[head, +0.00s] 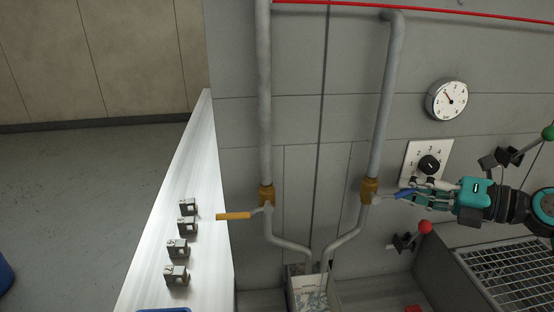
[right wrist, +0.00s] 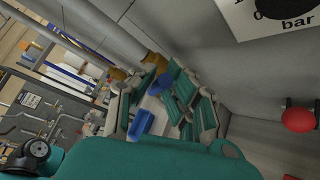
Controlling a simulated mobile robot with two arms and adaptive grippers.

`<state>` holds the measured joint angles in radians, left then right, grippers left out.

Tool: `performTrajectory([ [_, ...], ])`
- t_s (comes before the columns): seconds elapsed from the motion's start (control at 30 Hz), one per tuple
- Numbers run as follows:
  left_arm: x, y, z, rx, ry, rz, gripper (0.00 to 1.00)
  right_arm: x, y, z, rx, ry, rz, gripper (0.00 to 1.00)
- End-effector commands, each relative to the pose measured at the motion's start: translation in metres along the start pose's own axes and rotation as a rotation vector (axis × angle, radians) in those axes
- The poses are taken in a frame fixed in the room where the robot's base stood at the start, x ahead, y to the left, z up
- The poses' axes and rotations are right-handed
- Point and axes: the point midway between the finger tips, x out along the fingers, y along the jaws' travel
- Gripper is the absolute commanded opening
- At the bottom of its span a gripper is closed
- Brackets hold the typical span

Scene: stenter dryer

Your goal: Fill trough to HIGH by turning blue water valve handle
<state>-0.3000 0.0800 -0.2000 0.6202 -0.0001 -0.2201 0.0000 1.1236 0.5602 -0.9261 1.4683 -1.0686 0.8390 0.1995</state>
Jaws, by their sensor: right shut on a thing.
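The blue valve handle (head: 404,193) sticks out to the right from a brass valve (head: 369,190) on the right grey pipe. My right gripper (head: 412,192) reaches in from the right and is shut on this handle. In the right wrist view the teal fingers (right wrist: 165,105) are around the blue handle (right wrist: 140,124), partly hiding it. The trough (head: 334,293) is at the bottom, below the pipe ends; its level marks are too small to read. My left gripper is out of view.
A yellow handle (head: 233,216) sits on the left pipe's valve. A gauge (head: 447,100), a numbered dial (head: 429,164) and a red-knobbed lever (head: 425,227) are on the right. A metal grate (head: 505,275) lies lower right. Several metal clamps (head: 188,206) stand on a white surface at left.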

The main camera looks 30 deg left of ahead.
Motion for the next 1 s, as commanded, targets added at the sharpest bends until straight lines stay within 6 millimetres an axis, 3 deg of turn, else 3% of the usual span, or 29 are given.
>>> performTrajectory([
  [0.4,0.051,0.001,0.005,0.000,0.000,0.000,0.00,0.002,-0.021,-0.008,0.210,-0.058,0.220,0.00],
  [0.8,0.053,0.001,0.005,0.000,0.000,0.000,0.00,-0.001,-0.019,-0.006,0.251,-0.070,0.261,0.00],
  [1.0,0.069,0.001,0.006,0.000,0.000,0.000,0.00,0.001,-0.029,-0.010,0.314,-0.087,0.324,0.00],
])
